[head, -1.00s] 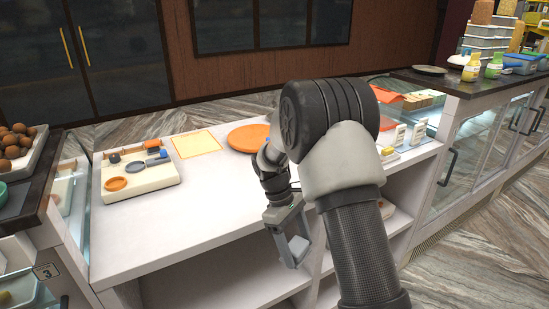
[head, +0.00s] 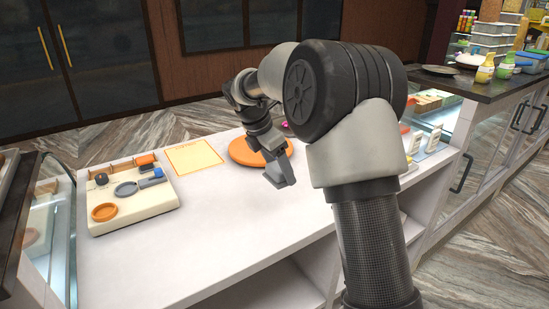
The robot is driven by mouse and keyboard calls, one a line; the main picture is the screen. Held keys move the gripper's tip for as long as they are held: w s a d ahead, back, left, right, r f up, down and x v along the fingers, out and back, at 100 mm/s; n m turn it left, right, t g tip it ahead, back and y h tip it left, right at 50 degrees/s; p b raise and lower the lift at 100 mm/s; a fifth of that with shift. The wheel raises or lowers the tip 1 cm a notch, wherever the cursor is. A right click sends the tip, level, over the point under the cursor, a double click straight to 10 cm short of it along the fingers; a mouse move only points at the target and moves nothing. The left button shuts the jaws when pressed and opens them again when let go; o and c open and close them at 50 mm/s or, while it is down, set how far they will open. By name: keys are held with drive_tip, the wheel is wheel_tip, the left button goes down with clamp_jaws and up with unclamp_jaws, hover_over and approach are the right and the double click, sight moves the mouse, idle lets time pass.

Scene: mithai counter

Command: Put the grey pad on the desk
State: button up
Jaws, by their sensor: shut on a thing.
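My gripper (head: 277,174) is over the white desk (head: 205,235), at the front right of the round orange board. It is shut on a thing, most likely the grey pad. The pad is hard to tell from the grey fingers at this size, so I give it no sure outline. The gripper points down and to the right. I cannot tell whether what it holds touches the desk top. My own arm hides part of the desk's right side.
A cream tray (head: 150,207) with small orange, grey and blue pieces stands on the left. A yellow-orange sheet (head: 193,157) and the orange board (head: 250,152) lie at the back. The desk's front left and middle are clear. Dark-topped glass cases flank it.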

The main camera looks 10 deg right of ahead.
drive_tip(key=shift+w+f, duration=0.1)
drive_tip(key=shift+f, duration=0.2)
wheel_tip(320, 180, down, 4)
drive_tip(key=shift+r+b, duration=0.1)
drive_tip(key=shift+b, duration=0.25)
drive_tip(key=shift+f+b, duration=0.3)
drive_tip(key=shift+f, duration=2.5)
drive_tip(key=o, duration=1.1)
drive_tip(key=shift+f, duration=0.1)
drive_tip(key=shift+c, duration=0.2)
